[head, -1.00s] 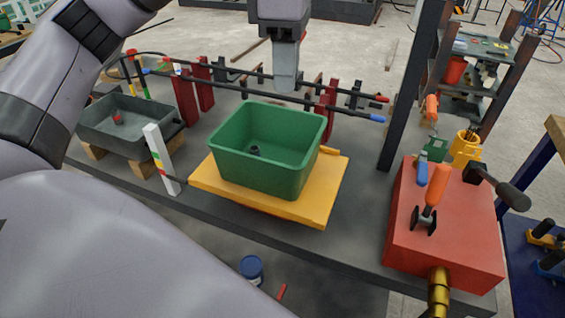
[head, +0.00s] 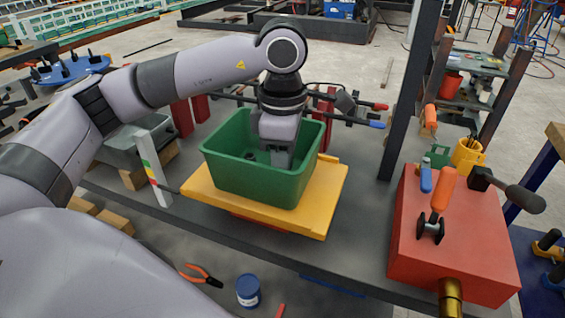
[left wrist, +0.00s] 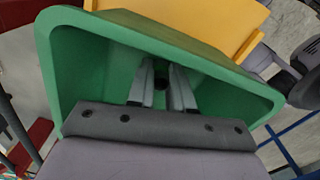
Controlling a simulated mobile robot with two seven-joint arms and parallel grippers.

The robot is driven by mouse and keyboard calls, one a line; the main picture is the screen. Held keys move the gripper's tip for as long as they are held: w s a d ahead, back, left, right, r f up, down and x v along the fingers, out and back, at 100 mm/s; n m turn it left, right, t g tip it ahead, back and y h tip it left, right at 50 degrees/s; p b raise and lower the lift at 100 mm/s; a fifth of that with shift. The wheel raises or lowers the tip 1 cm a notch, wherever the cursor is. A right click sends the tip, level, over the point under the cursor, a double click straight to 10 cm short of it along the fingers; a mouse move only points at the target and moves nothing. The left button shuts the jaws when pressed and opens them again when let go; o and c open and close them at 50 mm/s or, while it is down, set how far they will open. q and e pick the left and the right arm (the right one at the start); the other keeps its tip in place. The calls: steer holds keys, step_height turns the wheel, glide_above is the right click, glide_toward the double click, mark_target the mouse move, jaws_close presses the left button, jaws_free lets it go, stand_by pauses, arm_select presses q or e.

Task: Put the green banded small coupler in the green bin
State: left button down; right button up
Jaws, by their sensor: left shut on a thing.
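The green bin (head: 255,180) stands on a yellow board (head: 320,200); its walls also fill much of the left wrist view (left wrist: 80,60). My left gripper (head: 279,163) reaches down inside the bin from above. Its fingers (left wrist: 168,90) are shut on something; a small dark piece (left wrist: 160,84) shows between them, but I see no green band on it. A small dark coupler (head: 250,156) lies in the bin, left of the gripper. I cannot tell which coupler is the green banded small one. My right gripper is not in view.
A grey bin (head: 122,158) stands at the left, partly behind my arm. A white post with coloured bands (head: 154,170) stands beside the board. A red block with orange-handled clamp (head: 440,245) is at the right. Dark bars on red stands run behind the green bin.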

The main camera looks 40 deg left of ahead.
arm_select(q)
steer(key=shift+f, duration=0.1)
steer(key=shift+f, duration=0.15)
steer(key=c, duration=1)
jaws_free()
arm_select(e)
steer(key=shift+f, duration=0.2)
arm_select(q)
steer(key=shift+r, duration=0.25)
step_height(320, 180, up, 12)
steer(key=shift+f+p, duration=0.1)
steer(key=shift+p, duration=1)
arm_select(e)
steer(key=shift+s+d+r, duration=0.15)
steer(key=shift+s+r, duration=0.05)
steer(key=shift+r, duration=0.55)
